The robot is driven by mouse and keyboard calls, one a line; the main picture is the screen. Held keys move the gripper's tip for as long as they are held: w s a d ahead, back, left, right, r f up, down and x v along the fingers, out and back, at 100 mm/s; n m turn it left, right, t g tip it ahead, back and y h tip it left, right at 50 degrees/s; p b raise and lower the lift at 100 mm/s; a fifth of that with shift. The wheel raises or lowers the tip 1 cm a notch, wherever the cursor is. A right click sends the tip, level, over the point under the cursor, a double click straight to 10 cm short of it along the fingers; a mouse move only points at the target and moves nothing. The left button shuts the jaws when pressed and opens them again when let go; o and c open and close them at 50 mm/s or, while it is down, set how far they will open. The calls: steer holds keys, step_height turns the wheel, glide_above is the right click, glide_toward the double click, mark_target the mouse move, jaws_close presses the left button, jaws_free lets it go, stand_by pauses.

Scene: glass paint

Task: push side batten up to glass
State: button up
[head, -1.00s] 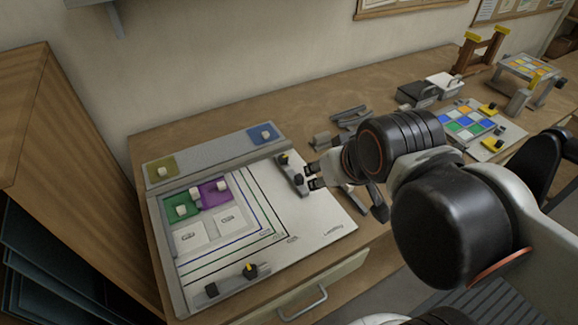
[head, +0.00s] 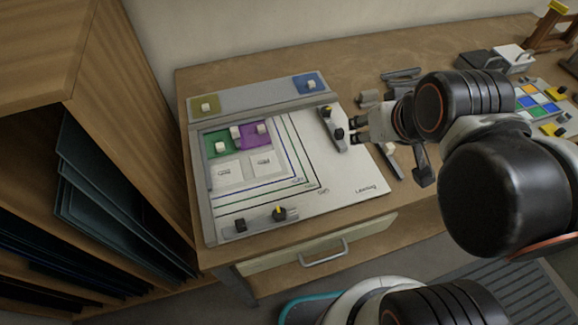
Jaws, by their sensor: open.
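The side batten (head: 332,129) is a short grey bar with dark knobs. It lies near the right edge of the white layout board (head: 356,178), slightly slanted in the head view. The glass sits at the board's upper left: a green pane (head: 210,149), a purple pane (head: 252,144) and two whitish panes (head: 228,172) below. Bare board with coloured guide lines separates the batten from the glass. My gripper (head: 356,130) is open and empty, just right of the batten, fingers pointing left at its knob. Whether a fingertip touches it I cannot tell.
A front batten (head: 258,221) with dark knobs lies along the board's lower edge. A grey ledge (head: 260,98) crosses the board's top. Loose grey bars (head: 400,77) lie behind my gripper. A wooden rack (head: 90,50) stands close on the left.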

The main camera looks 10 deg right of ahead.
steer(key=shift+c, duration=0.3)
steer(key=n+g+p, duration=0.2)
steer(key=g+p, duration=0.5)
steer(key=p, duration=0.1)
glide_above(340, 131)
step_height(340, 131, down, 2)
step_height(340, 131, down, 14)
steer(key=b, duration=0.3)
steer(key=shift+c, duration=0.5)
jaws_close()
